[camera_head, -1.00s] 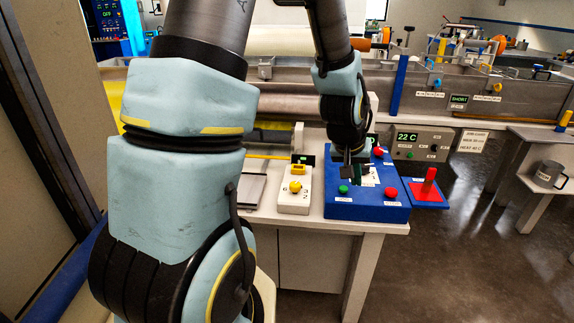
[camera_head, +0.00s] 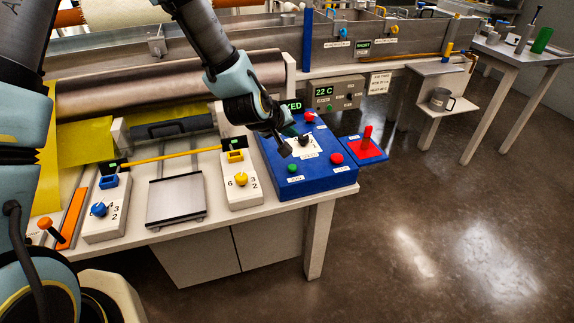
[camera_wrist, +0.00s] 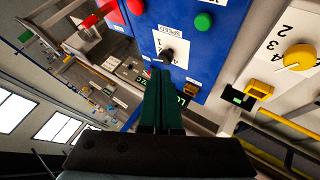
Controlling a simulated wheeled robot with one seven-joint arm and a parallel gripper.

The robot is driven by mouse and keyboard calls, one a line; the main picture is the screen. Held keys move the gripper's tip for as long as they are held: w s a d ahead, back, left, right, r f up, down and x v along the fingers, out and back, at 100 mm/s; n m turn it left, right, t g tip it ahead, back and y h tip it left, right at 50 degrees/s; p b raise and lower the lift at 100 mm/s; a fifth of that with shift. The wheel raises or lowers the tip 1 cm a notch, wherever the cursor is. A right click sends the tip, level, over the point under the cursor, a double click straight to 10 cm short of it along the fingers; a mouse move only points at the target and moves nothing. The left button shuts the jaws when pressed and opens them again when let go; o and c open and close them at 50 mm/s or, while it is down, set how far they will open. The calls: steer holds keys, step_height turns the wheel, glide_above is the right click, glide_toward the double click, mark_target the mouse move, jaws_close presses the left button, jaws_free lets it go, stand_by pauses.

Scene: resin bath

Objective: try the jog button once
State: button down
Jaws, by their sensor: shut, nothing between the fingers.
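The blue control box (camera_head: 310,182) stands at the right end of the bench. A green button (camera_head: 292,168) is at its front left, a red button (camera_head: 337,158) at its front right and another red button (camera_head: 309,117) at the back. The labels are too small to read, so I cannot tell which is jog. My gripper (camera_head: 285,150) hangs over the box's left part, above and behind the green button. In the wrist view its fingers (camera_wrist: 160,76) are shut and empty, pointing towards the black speed knob (camera_wrist: 167,55); the green button (camera_wrist: 203,21) is beyond. No contact is visible.
A red lever (camera_head: 367,135) stands on a blue-edged plate right of the box. A white unit with a yellow knob (camera_head: 241,180) is to the left. A metal trough (camera_head: 270,45) runs behind. Floor to the right is clear.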

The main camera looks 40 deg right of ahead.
mark_target(291, 169)
steer(key=shift+f, duration=0.1)
step_height(291, 169, down, 9)
steer(key=b, duration=0.6)
steer(key=shift+s+r, duration=0.1)
steer(key=shift+r, duration=0.1)
steer(key=shift+f, duration=0.15)
stand_by(1.5)
steer(key=shift+f+b, duration=0.25)
steer(key=shift+b, duration=0.3)
steer(key=shift+f+b, duration=0.5)
steer(key=shift+f, duration=0.05)
stand_by(0.4)
steer(key=shift+r, duration=0.1)
stand_by(0.4)
steer(key=shift+r+p, duration=0.6)
steer(key=shift+r, duration=0.25)
steer(key=shift+r, duration=0.15)
steer(key=shift+r+p, duration=1.6)
steer(key=shift+r, duration=0.75)
